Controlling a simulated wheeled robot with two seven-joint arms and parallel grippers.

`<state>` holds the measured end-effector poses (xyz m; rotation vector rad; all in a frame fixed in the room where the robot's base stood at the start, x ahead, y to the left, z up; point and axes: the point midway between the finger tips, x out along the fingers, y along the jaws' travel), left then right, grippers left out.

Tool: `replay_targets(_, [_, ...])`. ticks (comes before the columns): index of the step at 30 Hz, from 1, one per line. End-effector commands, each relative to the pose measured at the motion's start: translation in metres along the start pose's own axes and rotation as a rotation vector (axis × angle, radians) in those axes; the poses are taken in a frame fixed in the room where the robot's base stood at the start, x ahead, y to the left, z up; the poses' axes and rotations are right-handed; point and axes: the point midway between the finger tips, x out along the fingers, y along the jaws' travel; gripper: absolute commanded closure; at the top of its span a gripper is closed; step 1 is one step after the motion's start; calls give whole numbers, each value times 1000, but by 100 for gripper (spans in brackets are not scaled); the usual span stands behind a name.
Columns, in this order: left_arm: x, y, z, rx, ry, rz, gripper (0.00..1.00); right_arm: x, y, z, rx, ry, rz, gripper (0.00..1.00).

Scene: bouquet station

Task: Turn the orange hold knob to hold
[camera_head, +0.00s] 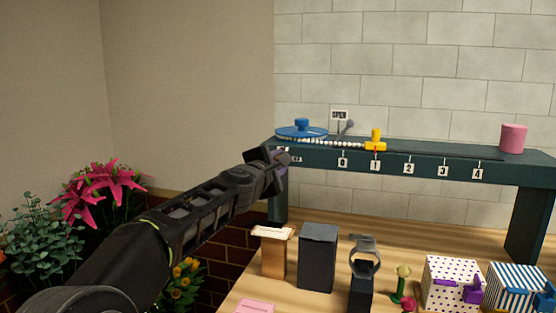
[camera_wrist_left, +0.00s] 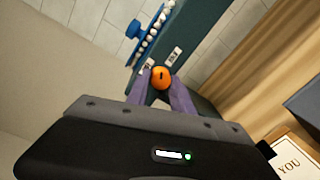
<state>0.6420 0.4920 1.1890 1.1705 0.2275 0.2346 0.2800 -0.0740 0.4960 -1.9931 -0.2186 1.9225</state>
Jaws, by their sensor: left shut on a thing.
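The orange hold knob (camera_wrist_left: 161,77), round with a small dark mark on its face, sits on the front of the dark teal shelf (camera_wrist_left: 191,32) in the left wrist view. My left gripper (camera_wrist_left: 160,84) has its two purple fingers on either side of the knob, shut on it. In the head view my left gripper (camera_head: 281,160) reaches the left end of the shelf (camera_head: 437,172) and hides the knob. Small label plates (camera_wrist_left: 173,55) are beside the knob; I cannot read its setting. My right gripper is not in view.
On the shelf are a blue wheel (camera_head: 301,132), a string of white beads (camera_head: 335,142), a yellow slider (camera_head: 375,141) near mark 1 and a pink cylinder (camera_head: 513,138). Below stand a dark box (camera_head: 318,258), a watch-like stand (camera_head: 362,270) and patterned boxes (camera_head: 452,283). Flowers (camera_head: 100,190) stand left.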

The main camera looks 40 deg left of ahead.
Motion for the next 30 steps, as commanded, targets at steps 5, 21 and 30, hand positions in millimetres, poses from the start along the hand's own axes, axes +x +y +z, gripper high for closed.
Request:
replay_targets(5, [0, 1, 2, 169, 9, -3, 100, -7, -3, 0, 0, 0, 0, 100])
replay_targets(21, [0, -1, 2, 519, 31, -7, 100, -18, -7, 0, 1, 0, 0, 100])
replay_targets(30, [0, -2, 1, 554, 33, -7, 100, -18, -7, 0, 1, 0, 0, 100])
